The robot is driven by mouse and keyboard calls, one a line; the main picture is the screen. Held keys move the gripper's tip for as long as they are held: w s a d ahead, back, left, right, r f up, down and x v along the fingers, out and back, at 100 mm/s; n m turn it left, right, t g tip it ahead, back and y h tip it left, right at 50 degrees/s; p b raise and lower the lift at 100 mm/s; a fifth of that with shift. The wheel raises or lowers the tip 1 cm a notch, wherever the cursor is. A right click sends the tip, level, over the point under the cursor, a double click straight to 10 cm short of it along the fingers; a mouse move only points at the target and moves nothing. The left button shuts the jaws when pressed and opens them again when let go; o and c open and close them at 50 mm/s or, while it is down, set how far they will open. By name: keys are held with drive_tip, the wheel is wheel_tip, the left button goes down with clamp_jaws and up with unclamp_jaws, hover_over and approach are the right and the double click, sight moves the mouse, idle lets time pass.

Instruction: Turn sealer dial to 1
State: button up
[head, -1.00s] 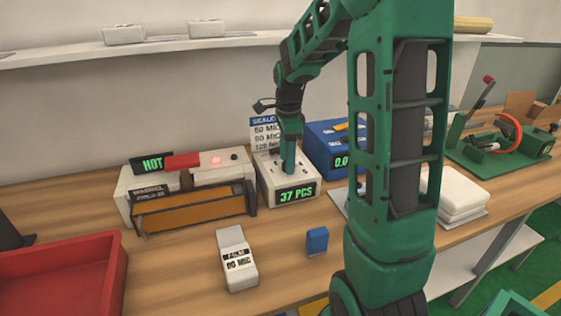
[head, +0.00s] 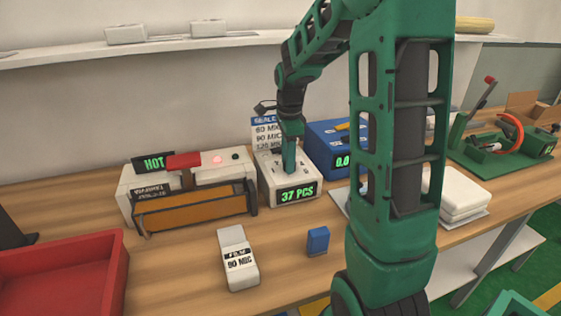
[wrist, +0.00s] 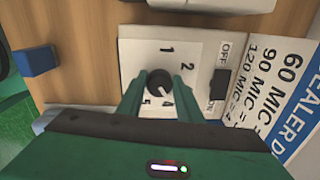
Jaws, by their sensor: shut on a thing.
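The sealer dial (wrist: 160,82) is a round black knob on a white panel, with the numbers 1, 2, 4 and 5 readable around it. I cannot tell for sure which number its mark faces. My gripper (wrist: 158,92) has its two green fingers on either side of the dial, shut on it. In the head view my gripper (head: 289,168) points down onto the top of the white control box (head: 295,191), which reads 37 PCS and hides the dial behind the fingers. A black ON/OFF switch (wrist: 220,83) sits beside the dial.
A sealer dial sign (head: 265,132) stands behind the box. The sealer (head: 195,211) with its HOT display is left, a blue machine (head: 325,150) right. A white film box (head: 238,258) and a blue block (head: 317,241) lie in front. A red tray (head: 60,275) is at left.

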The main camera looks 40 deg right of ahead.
drive_tip(key=shift+w+d+r, duration=0.1)
drive_tip(key=shift+w+d, duration=0.15)
drive_tip(key=shift+d, duration=0.05)
drive_tip(key=n, duration=0.3)
drive_tip(key=shift+n, duration=0.4)
drive_tip(key=n, duration=0.3)
drive_tip(key=shift+a+n, duration=0.1)
drive_tip(key=shift+n, duration=0.2)
drive_tip(key=n, duration=0.3)
drive_tip(key=shift+a+n, duration=0.15)
drive_tip(key=shift+n, duration=0.25)
drive_tip(key=n, duration=0.3)
drive_tip(key=shift+n, duration=0.4)
drive_tip(key=n, duration=1.2)
drive_tip(key=shift+s+d, duration=0.1)
drive_tip(key=shift+d, duration=0.1)
drive_tip(key=shift+s+d+n, duration=0.1)
drive_tip(key=shift+d+n, duration=0.1)
drive_tip(key=shift+n, duration=1.2)
